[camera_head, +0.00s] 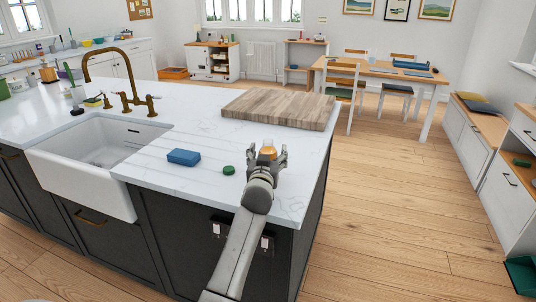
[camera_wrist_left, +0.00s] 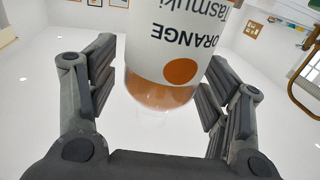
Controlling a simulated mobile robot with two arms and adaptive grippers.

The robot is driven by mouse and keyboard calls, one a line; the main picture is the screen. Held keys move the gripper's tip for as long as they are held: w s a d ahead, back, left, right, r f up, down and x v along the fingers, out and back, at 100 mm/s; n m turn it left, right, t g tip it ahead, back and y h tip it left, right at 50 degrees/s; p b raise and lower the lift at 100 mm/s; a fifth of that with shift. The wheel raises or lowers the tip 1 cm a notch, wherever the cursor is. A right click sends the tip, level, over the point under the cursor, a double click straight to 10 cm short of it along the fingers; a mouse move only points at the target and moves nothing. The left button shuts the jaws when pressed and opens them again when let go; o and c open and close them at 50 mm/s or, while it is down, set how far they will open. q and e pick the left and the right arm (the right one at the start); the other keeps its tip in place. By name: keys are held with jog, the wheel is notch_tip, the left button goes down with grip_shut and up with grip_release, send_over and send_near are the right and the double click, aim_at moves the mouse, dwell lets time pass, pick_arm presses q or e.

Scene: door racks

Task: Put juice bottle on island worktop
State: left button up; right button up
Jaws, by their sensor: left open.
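The juice bottle (camera_head: 267,151) shows as an orange and clear shape at the right end of the island worktop (camera_head: 205,135), between the fingers of my left gripper (camera_head: 268,160). In the left wrist view the bottle (camera_wrist_left: 178,50) has a white label reading ORANGE and an orange lower part. My left gripper (camera_wrist_left: 160,100) is open, with a finger on each side of the bottle and visible gaps between. The gripper hides part of the bottle in the head view, so I cannot tell its contact with the worktop. My right gripper is not in view.
A wooden board (camera_head: 280,109) lies behind the bottle. A blue sponge-like block (camera_head: 184,157) and a small green disc (camera_head: 228,170) lie to its left. A white sink (camera_head: 90,160) with a brass tap (camera_head: 125,75) is further left. The worktop's right edge is close.

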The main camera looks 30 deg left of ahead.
pick_arm(q)
jog(key=shift+r, duration=0.1)
jog(key=shift+r, duration=0.1)
jog(key=shift+s+d, duration=0.2)
jog(key=shift+s, duration=0.15)
jog(key=v, duration=1.1)
jog(key=shift+b, duration=0.45)
